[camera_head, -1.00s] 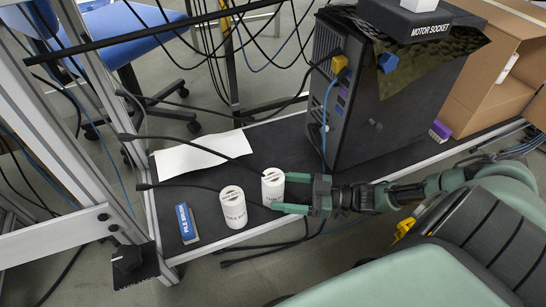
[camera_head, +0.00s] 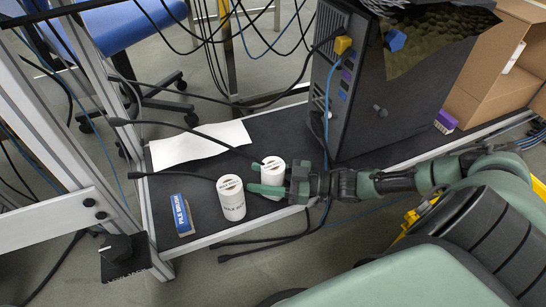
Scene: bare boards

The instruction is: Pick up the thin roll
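Two white rolls stand upright on the dark shelf board. The slimmer roll (camera_head: 274,173), which I take for the thin roll, is at the right and slightly farther back. The wider roll (camera_head: 231,200) stands at its front left, its printed label hard to read. My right gripper (camera_head: 258,178) reaches in from the right with its fingers on both sides of the slimmer roll. The near finger crosses in front of it, and a green fingertip shows past its left side. Whether the fingers press on it cannot be told. My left gripper is out of view.
A blue box (camera_head: 183,215) lies at the left of the board (camera_head: 165,185). White paper (camera_head: 198,144) lies behind the rolls. A dark computer case (camera_head: 385,95) stands at the right, a cardboard box (camera_head: 500,70) beyond it. Black cables lie close around the rolls.

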